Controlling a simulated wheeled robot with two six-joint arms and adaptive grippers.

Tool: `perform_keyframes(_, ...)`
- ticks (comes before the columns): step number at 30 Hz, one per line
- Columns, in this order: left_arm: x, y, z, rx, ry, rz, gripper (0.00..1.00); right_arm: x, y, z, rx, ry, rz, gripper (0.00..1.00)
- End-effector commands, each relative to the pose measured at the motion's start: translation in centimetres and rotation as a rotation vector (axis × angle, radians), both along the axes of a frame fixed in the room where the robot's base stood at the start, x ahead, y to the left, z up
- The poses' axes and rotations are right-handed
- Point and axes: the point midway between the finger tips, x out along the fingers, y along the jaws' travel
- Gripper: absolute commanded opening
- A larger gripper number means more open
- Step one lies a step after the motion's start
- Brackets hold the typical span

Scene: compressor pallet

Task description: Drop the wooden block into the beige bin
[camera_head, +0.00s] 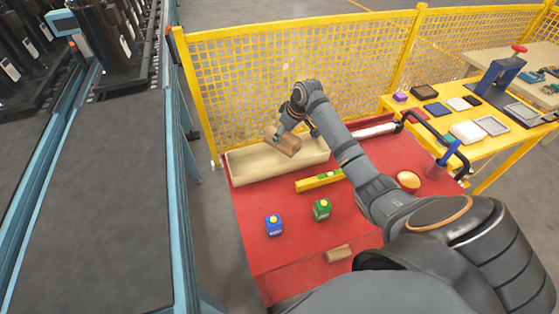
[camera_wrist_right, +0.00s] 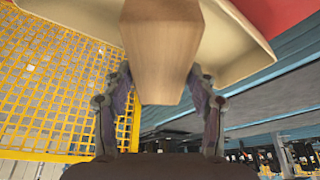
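The wooden block (camera_head: 283,143) is a brown oblong piece held tilted in my right gripper (camera_head: 291,128). In the right wrist view the block (camera_wrist_right: 163,50) sits between the two fingers of the gripper (camera_wrist_right: 160,82). The beige bin (camera_head: 262,173) is a long shallow tray at the back left of the red table. The block is over the bin's back part in the head view; the exact height gap cannot be told. The bin's pale wall (camera_wrist_right: 235,42) also shows behind the block in the right wrist view. My left gripper is in neither view.
The red table (camera_head: 250,215) also holds a yellow level (camera_head: 318,182), a blue item (camera_head: 274,225), a green item (camera_head: 322,209) and a round bowl (camera_head: 408,180). A yellow mesh fence (camera_head: 250,85) stands close behind the bin. A conveyor (camera_head: 90,200) lies left.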

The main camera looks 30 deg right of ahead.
Motion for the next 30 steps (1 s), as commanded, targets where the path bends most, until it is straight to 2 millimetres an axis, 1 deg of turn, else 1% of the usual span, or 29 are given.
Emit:
perform_keyframes(1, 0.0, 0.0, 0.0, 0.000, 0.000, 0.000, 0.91, 0.0, 0.0, 0.0, 0.000, 0.000, 0.000, 0.68)
perform_keyframes(4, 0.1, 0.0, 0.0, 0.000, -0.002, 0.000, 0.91, 0.0, 0.0, 0.0, 0.000, 0.000, 0.000, 0.81)
perform_keyframes(13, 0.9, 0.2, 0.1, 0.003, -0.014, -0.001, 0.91, -0.1, 0.0, 0.0, 0.000, 0.001, 0.000, 0.81)
perform_keyframes(16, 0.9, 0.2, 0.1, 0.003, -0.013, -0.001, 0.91, -0.2, -0.2, 0.7, -0.001, -0.002, -0.001, 0.81)
perform_keyframes(20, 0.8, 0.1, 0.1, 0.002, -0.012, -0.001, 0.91, -1.2, -0.5, 3.1, -0.005, -0.003, 0.001, 0.81)
perform_keyframes(24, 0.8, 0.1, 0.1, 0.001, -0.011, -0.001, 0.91, -2.5, -1.0, 6.4, -0.006, -0.002, 0.000, 0.81)
perform_keyframes(27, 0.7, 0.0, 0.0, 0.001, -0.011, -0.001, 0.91, -3.3, -1.2, 8.4, -0.005, -0.002, 0.000, 0.81)
perform_keyframes(30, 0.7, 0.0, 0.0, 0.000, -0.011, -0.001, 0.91, -3.9, -1.4, 9.9, -0.004, -0.001, -0.001, 0.81)
